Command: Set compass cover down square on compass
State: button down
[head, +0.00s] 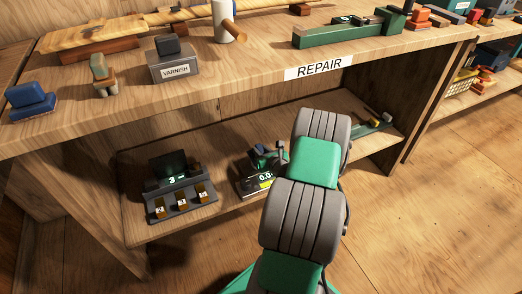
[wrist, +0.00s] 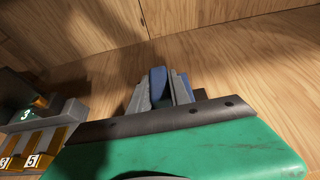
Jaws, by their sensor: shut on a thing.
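My gripper (wrist: 165,88) shows in the wrist view with its grey fingers shut on a blue piece (wrist: 158,84), most likely the compass cover. The piece is mostly hidden by the fingers and the green gripper body, so its tilt cannot be told. In the head view my arm hides most of the gripper area, which is over the lower shelf. I cannot pick out the compass with certainty in either view. A blue, block-like object (head: 30,101) stands on the bench top at the far left, apart from my gripper.
On the lower shelf (head: 225,207) stand a dark unit (head: 172,192) showing 3, with numbered pieces, and a device (head: 263,181) reading 0.0 beside my arm.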

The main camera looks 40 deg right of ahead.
aim_at(264, 152)
jog(key=c, duration=1.1)
grip_release()
jog(key=shift+s, duration=0.1)
jog(key=p+v, duration=0.3)
jog(key=v, duration=0.4)
jog(key=shift+r, duration=0.1)
jog(key=shift+s+a, duration=0.1)
jog(key=shift+s, duration=0.2)
